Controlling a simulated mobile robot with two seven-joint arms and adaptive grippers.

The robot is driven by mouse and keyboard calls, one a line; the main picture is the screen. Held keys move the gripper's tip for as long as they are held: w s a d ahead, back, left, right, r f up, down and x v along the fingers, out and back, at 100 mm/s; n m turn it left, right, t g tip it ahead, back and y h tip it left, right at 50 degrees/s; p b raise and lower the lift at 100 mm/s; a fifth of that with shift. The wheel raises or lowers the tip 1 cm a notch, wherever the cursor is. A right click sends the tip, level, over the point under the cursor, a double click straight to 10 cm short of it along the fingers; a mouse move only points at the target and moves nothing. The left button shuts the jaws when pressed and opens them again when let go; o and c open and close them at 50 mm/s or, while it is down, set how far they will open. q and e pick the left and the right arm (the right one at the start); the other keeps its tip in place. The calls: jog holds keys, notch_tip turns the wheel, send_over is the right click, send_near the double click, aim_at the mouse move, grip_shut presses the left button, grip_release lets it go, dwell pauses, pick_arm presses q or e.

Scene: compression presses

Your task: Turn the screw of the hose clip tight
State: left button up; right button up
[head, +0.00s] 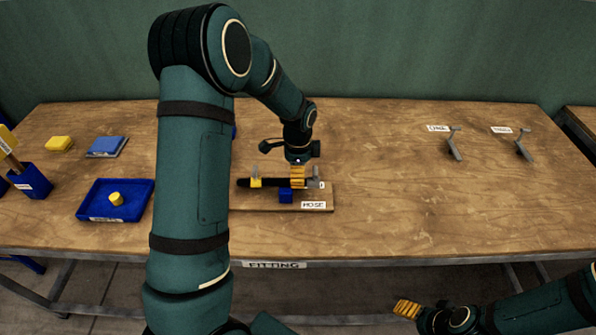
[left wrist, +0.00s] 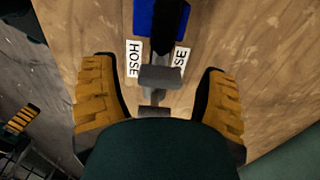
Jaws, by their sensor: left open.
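A black hose (head: 272,182) lies across a blue block (head: 286,196) on a small wooden board (head: 240,200) with a HOSE label. A grey screw piece with a flat cross-handle (head: 315,180) stands at the hose's right end; the handle (left wrist: 162,78) also shows in the left wrist view. My left gripper (head: 298,177) points down at the hose's right part. In the left wrist view its open yellow fingers (left wrist: 160,100) lie either side of the handle, apart from it. The clip band is not clear. My right gripper (head: 407,309) is low in front of the bench, its opening unclear.
Two grey levers (head: 454,148) (head: 524,148) stand right. The bench's right front is clear.

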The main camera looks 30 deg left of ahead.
pick_arm(q)
notch_tip(320, 180, up, 12)
dwell(0.4)
jog(key=shift+f, duration=0.15)
dwell(0.3)
